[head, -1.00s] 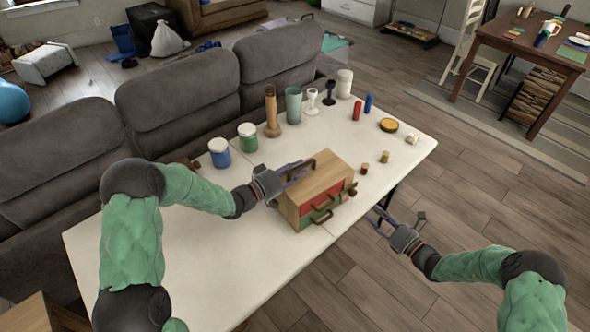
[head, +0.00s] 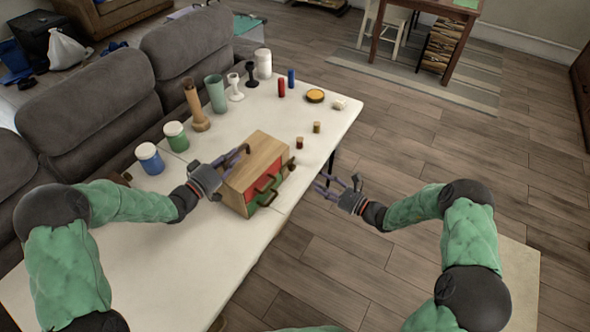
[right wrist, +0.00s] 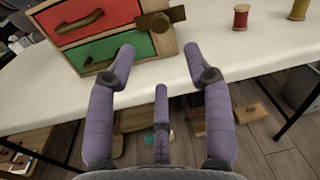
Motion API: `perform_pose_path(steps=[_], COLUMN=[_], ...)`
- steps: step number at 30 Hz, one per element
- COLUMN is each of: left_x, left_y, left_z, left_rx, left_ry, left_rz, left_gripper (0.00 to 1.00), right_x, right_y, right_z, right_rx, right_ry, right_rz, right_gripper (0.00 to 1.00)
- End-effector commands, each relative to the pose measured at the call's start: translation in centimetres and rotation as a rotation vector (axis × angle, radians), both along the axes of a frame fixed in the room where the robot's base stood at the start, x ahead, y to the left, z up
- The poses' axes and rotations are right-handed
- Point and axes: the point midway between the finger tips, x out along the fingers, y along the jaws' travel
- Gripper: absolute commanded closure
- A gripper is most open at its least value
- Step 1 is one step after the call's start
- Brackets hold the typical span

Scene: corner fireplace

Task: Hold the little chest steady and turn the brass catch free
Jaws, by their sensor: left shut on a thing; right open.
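The little chest (head: 254,157) is a wooden box with a red and a green drawer, standing upright near the table's right edge. My left gripper (head: 236,157) is shut on the dark handle on its top. In the right wrist view the drawer fronts (right wrist: 85,16) show, with the brass catch (right wrist: 163,20) across the front's right edge, its bar pointing to the right. The catch also shows small in the head view (head: 290,163). My right gripper (head: 327,184) is open and empty, off the table edge to the right of the chest. Its spread fingers (right wrist: 158,60) are below the catch, apart from it.
Two thread spools (right wrist: 241,17) stand on the white table (head: 150,250) to the right of the chest. Jars (head: 150,158), vases, goblets and candles stand further back. A grey sofa (head: 85,95) lies along the left. Open floor is on the right.

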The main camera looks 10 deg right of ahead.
Motion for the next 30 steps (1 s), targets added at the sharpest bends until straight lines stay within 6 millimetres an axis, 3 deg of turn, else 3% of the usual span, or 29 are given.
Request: perform_pose_path(steps=[15,24,30], left_x=[0.1,0.1,0.1], left_y=[0.0,0.0,0.0], left_z=[0.2,0.2,0.2], left_rx=[-0.001,-0.001,-0.001], left_ry=[-0.005,-0.005,-0.005], left_rz=[0.001,0.001,0.001], left_gripper=[1.00,1.00,1.00], right_x=[-0.3,-0.3,0.9], right_y=[-0.5,-0.5,1.1], right_z=[0.1,0.1,0.0], right_rx=[-0.508,-0.631,-0.636], right_ry=[-0.570,-0.710,-0.717], right_rz=[0.007,0.008,0.011], right_gripper=[0.48,0.48,0.48])
